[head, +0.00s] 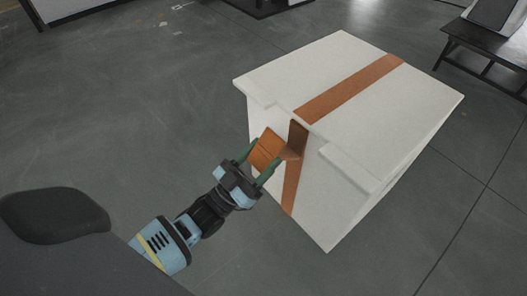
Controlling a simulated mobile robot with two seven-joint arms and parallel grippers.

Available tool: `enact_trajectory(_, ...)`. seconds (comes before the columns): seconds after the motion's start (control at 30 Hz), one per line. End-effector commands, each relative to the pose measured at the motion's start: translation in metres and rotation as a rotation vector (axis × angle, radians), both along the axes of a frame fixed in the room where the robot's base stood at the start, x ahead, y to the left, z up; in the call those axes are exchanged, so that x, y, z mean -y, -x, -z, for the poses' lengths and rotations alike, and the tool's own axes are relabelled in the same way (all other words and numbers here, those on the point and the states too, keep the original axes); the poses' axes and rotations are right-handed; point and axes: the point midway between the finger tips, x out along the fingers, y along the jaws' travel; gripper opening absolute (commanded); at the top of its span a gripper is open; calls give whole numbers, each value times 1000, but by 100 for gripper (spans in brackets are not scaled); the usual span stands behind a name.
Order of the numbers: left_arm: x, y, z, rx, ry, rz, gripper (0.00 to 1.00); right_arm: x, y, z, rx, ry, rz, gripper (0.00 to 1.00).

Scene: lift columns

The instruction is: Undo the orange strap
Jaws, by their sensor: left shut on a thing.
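A large white box (300,73) stands on the floor, right of centre in the head view. An orange-brown strap (352,88) runs across its top and down its near left side. At the upper part of that side, a brighter orange piece of the strap (266,148) stands out from the box. My left gripper (260,163) reaches in from the lower left, with its green fingers on either side of this orange piece, shut on it. The strap below it (291,190) still lies along the box side. My right gripper is not in view.
A dark bench or table (485,45) stands at the upper right, with something grey on it. A pale object with a dark base (70,8) is at the upper left. The grey floor (130,110) left of the box is clear.

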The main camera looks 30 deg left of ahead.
Motion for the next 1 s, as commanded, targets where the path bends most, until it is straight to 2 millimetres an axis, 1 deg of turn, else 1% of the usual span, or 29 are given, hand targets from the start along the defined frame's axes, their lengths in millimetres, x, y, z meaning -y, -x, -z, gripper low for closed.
enact_trajectory(0.03,0,3,6,-14,-3,1,14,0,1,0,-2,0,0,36)
enact_trajectory(0.27,0,3,7,-14,-4,2,14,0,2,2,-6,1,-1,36)
enact_trajectory(0.43,0,3,7,-14,-4,2,13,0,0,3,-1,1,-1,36)
enact_trajectory(0.47,0,3,7,-14,-4,2,57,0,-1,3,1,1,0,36)
enact_trajectory(0.6,0,2,5,-10,-3,1,75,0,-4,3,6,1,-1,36)
enact_trajectory(0.87,0,2,3,-5,-1,0,76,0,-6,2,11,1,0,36)
enact_trajectory(1.0,-2,7,6,-6,-1,0,76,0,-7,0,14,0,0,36)
